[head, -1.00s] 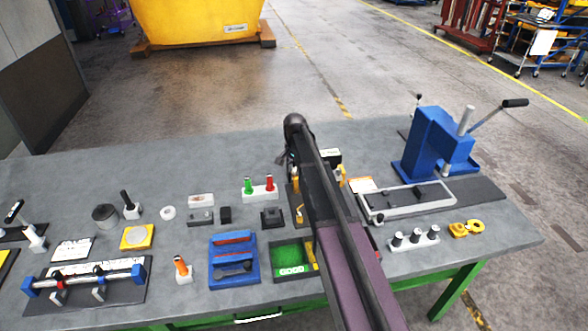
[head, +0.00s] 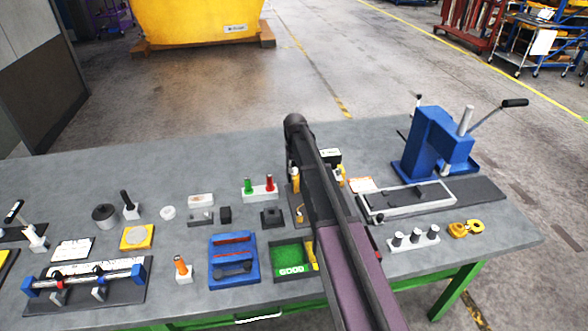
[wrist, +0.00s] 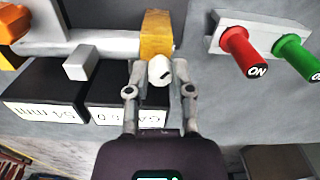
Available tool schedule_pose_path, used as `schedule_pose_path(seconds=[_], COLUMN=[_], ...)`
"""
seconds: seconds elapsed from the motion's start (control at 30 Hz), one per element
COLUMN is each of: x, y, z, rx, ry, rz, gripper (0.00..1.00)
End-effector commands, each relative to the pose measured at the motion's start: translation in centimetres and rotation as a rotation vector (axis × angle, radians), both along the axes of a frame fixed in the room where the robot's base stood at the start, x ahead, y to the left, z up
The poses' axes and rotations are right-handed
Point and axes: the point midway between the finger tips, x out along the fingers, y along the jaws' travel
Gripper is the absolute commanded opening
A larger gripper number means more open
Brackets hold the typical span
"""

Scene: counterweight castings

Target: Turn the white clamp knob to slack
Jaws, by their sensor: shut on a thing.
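The white clamp knob (wrist: 160,69) shows in the wrist view, in front of a yellow block (wrist: 157,35). A dark slot or mark shows on its face. My gripper (wrist: 155,75) has one finger on each side of the knob and is shut on it. In the head view my arm hides most of the knob's fixture. Only parts of its yellow blocks (head: 341,175) show beside the arm.
A white holder with a red ON pin (wrist: 243,51) and a green pin (wrist: 296,57) stands close right of the gripper in the wrist view. Dark labelled blocks (wrist: 48,95) lie at left. A blue press (head: 432,145) stands at the table's right.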

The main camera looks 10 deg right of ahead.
Motion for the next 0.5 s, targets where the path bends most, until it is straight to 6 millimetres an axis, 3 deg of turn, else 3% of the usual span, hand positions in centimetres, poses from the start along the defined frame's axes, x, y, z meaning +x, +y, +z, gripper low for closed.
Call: schedule_pose_path(seconds=[0.5], x=[-0.02], y=[-0.07], z=[-0.02], rx=[0.000], ry=[0.001], rz=[0.471], gripper=[0.00])
